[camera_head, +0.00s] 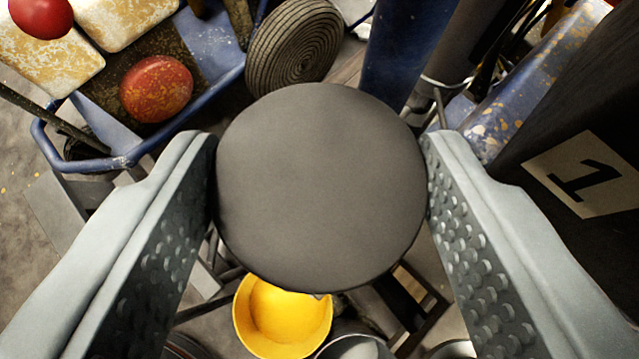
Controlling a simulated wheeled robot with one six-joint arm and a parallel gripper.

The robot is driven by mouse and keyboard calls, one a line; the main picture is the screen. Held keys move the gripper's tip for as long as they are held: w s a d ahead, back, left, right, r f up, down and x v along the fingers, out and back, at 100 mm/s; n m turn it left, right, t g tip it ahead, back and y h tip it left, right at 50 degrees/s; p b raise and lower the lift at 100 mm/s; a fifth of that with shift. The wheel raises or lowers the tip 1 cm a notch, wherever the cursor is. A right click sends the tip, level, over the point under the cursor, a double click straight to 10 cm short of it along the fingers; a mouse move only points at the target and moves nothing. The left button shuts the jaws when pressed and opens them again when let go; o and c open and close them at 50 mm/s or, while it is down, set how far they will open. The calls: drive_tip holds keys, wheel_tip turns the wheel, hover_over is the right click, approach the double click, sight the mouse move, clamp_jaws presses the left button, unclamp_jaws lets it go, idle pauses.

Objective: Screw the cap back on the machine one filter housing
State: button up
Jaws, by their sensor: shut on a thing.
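My gripper (320,165) is shut on a round, dark grey cap (322,215). One grey, studded finger presses each side of its rim. The cap's flat top faces the camera and fills the middle of the view. A plate with a black "1" (592,172) marks the dark machine panel at the right. The filter housing cannot be made out; whatever is directly beneath the cap is hidden by it. I cannot tell whether the cap touches anything below.
A blue-framed tray (100,163) with a red, worn dome (157,88) is at upper left. A ribbed wheel (296,45) and a blue post (408,50) stand beyond the cap. A yellow bowl-like container (283,322) is below. Frame bars surround it.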

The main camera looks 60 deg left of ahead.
drive_tip(key=shift+f, duration=0.75)
idle(1.3)
drive_tip(key=o, duration=1.1)
drive_tip(key=shift+c, duration=0.2)
drive_tip(key=shift+c, duration=0.7)
